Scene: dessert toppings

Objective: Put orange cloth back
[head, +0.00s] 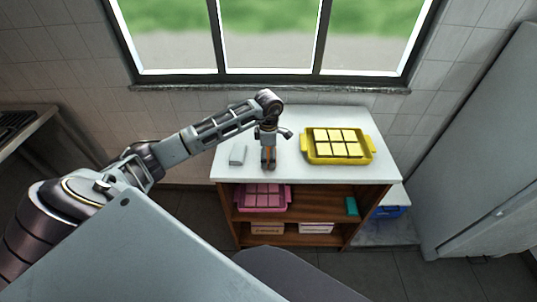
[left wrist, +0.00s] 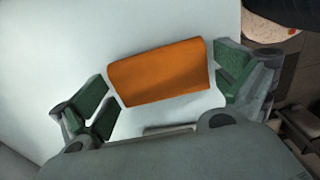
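The orange cloth (left wrist: 160,72) is a folded rectangle over the white cabinet top (left wrist: 60,50). In the left wrist view it lies between the two spread green-padded fingers of my left gripper (left wrist: 167,90). The right finger is close to its edge, and a small gap shows at the left finger. In the head view my left gripper (head: 268,162) points down over the cabinet top (head: 300,116), and only a sliver of orange shows at it. I cannot tell exactly how high the fingers are. My right gripper is in neither view.
A small grey folded piece (head: 238,155) lies left of the gripper. A yellow tray (head: 372,146) with pale blocks stands to the right. Below, shelves hold a pink tray (head: 262,208), a teal item (head: 351,206) and small boxes (head: 267,229). A window (head: 265,40) is behind.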

